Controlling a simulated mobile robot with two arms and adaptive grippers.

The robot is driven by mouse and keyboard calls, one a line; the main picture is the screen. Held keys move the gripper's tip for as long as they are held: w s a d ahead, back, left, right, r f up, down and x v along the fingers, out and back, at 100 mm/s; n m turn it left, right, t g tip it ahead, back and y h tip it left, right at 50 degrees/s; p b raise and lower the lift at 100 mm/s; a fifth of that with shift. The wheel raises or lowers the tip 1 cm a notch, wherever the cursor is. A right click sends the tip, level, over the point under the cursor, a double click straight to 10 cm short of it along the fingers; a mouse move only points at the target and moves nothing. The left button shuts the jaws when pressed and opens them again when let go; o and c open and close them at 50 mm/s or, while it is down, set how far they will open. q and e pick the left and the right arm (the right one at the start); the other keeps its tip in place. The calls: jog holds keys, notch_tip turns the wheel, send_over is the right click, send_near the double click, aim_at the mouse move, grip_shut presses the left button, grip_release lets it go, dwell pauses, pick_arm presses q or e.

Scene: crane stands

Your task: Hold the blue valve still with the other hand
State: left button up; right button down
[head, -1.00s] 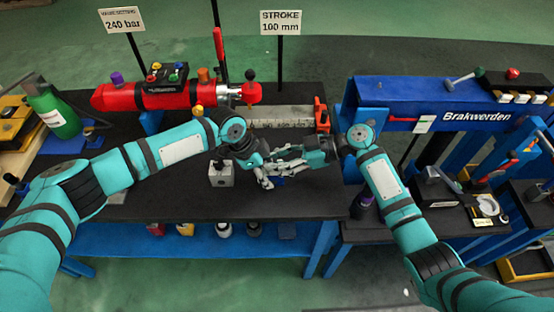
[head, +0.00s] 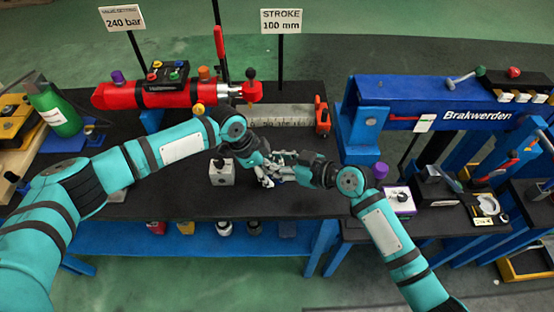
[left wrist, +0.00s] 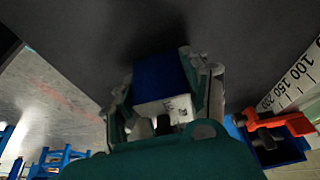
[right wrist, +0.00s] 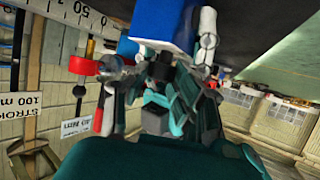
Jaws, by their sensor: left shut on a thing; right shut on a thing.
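The blue valve shows in the left wrist view as a blue block (left wrist: 160,78) with a white face, between the fingers of my left gripper (left wrist: 163,90). It also shows in the right wrist view as a blue block (right wrist: 163,22) with a white lower part, between the fingers of my right gripper (right wrist: 168,38). Both grippers are shut on it from different sides. In the head view, my left gripper (head: 268,175) and my right gripper (head: 302,170) meet over the black bench, and the fingers hide most of the valve.
A red cylinder (head: 180,93) lies at the back of the bench (head: 170,200), beside a white scale bar (head: 285,117) and an orange clamp (head: 321,115). A grey block (head: 222,173) stands left of the grippers. The blue Brakwerden frame (head: 430,105) is at the right.

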jog(key=shift+f+m+t+h, duration=0.1)
jog(key=shift+m+t+h, duration=0.3)
jog(key=shift+m+t, duration=0.1)
jog(key=shift+d, duration=0.1)
jog(key=c, duration=1.1)
grip_release()
jog(key=shift+o, duration=0.2)
jog(key=shift+s, duration=0.1)
jog(key=v, duration=0.8)
